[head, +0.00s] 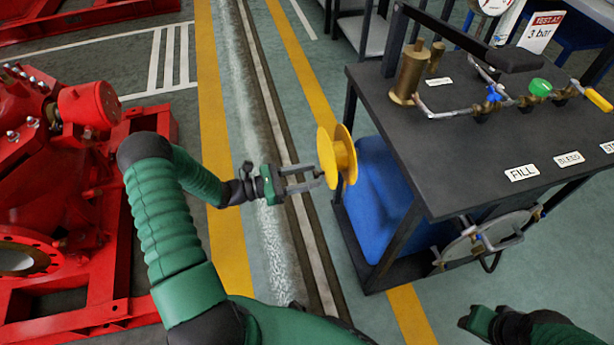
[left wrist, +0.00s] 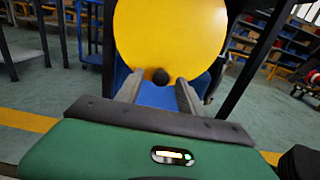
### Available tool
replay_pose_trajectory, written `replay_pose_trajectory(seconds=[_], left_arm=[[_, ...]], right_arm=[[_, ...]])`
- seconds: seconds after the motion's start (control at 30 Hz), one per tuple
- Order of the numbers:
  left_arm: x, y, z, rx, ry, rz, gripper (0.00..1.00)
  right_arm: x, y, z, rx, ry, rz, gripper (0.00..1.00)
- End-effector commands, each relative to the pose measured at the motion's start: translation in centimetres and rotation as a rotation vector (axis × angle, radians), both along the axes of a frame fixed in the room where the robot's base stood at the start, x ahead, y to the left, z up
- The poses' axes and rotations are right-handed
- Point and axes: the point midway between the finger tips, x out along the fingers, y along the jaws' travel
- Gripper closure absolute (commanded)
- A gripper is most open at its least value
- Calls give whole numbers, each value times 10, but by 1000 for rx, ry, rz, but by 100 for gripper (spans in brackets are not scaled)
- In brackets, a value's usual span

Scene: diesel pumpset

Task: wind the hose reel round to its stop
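The hose reel (head: 345,152) is a yellow spool on the left side of the dark bench, above a blue tank. Its yellow disc (left wrist: 170,35) fills the upper middle of the left wrist view. A small dark crank knob (left wrist: 160,77) stands out near the disc's lower edge. My left gripper (head: 314,178) points at the reel with its fingers apart. In the left wrist view its fingers (left wrist: 159,90) lie to either side of the knob, with gaps showing. My right gripper (head: 478,324) is at the lower right, away from the reel; its fingers are unclear.
The dark bench (head: 480,165) carries brass fittings, valves and labels. Below it are the blue tank (head: 378,205) and a round grey wheel-like part (head: 490,238). A red pump (head: 50,150) stands at left. The floor between pump and bench is clear, with a channel (head: 262,120).

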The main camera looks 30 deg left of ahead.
Motion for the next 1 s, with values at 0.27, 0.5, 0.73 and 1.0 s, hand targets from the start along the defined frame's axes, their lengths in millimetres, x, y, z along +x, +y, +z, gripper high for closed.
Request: replay_pose_trajectory(seconds=[0.27, 0.5, 0.73, 1.0], left_arm=[[0, 0, 0, 1, 0, 0, 90], [0, 0, 0, 1, -1, -1, 100], [0, -1, 1, 0, -1, -1, 100], [0, -1, 1, -1, -2, -2, 100]], right_arm=[[0, 0, 0, 0, 0, 0, 62], [0, 0, 0, 0, 0, 0, 62], [0, 0, 0, 0, 0, 0, 62], [0, 0, 0, 0, 0, 0, 62]])
